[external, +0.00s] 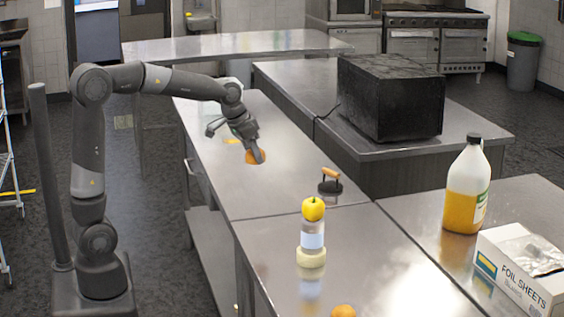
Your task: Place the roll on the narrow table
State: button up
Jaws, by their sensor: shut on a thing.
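My gripper (256,152) points down over the long steel table in the middle (215,180). It is shut on an orange-brown rounded thing, which looks like the roll (252,158). The fingers partly cover the roll, and it is low, at or just above the tabletop; I cannot tell whether it touches. A narrow steel table (230,46) runs across the back, beyond my arm, and its top looks bare. I cannot tell for sure which table is the one called narrow.
A large black box (390,95), a bottle (467,190) and a foil box (520,270) stand on the right.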

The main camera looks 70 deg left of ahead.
jog(key=r, duration=0.4)
jog(key=shift+w+d, duration=0.15)
jog(key=shift+d, duration=0.05)
jog(key=w+d+m, duration=0.1)
jog(key=w+d, duration=0.4)
jog(key=d, duration=0.7)
jog(key=w+d, duration=0.5)
jog(key=d, duration=0.6)
jog(key=s+d, duration=0.2)
jog(key=d, duration=2.7)
notch_tip(320, 180, down, 11)
jog(key=shift+m+h, duration=0.4)
jog(key=w+a+f, duration=0.2)
jog(key=w, duration=0.1)
jog(key=w+a+f, duration=0.4)
jog(key=w+f, duration=0.1)
jog(key=shift+w, duration=0.3)
jog(key=shift+w+a+f, duration=0.2)
jog(key=shift+w+f, duration=0.15)
jog(key=shift+f, duration=1.85)
